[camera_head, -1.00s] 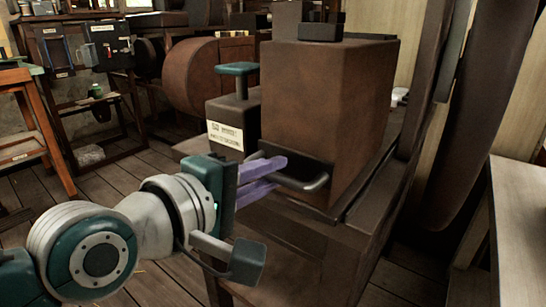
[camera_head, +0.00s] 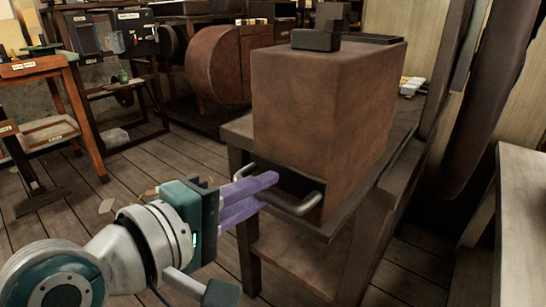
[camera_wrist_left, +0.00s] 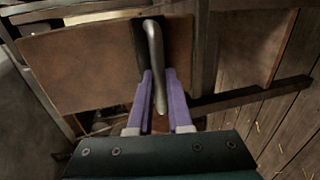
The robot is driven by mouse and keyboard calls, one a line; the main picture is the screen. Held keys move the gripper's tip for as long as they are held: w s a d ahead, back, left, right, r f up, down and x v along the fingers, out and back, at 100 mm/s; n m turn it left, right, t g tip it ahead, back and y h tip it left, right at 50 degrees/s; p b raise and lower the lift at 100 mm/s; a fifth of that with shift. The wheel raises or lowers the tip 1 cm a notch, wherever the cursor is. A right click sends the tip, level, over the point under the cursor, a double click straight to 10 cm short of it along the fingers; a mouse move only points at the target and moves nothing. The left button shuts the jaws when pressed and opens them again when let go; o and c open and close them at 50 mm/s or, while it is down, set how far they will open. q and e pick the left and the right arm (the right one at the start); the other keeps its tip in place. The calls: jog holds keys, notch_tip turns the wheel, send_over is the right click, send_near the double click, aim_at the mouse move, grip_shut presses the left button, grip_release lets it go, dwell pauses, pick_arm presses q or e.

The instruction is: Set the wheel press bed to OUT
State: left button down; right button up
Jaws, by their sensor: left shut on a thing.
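A large brown block (camera_head: 318,115) stands on a dark bench. A grey U-shaped bar handle (camera_head: 302,206) sticks out from a dark recess low on its near face. My left gripper (camera_head: 266,188) has its purple fingers at the left end of this handle and is shut on it. In the left wrist view the handle (camera_wrist_left: 154,45) runs down between the two fingers (camera_wrist_left: 159,76). I cannot read any OUT marking, and no handwheel can be made out for certain. My right gripper is not in view.
The dark bench (camera_head: 385,180) has an open lower shelf. A pale table (camera_head: 525,190) stands at the right. An orange-brown stand (camera_head: 85,120) and a round brown drum (camera_head: 218,67) are behind at the left. Wooden floor between them is mostly clear.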

pick_arm(q)
jog(key=shift+r, duration=0.15)
dwell(0.3)
jog(key=c, duration=1.3)
grip_release()
jog(key=o, duration=0.3)
jog(key=shift+s+a, duration=0.25)
jog(key=shift+s, duration=0.05)
jog(key=shift+o, duration=0.8)
jog(key=shift+w, duration=0.1)
jog(key=p+v, duration=0.2)
jog(key=v, duration=0.8)
jog(key=shift+d+p, duration=0.15)
jog(key=shift+p, duration=0.15)
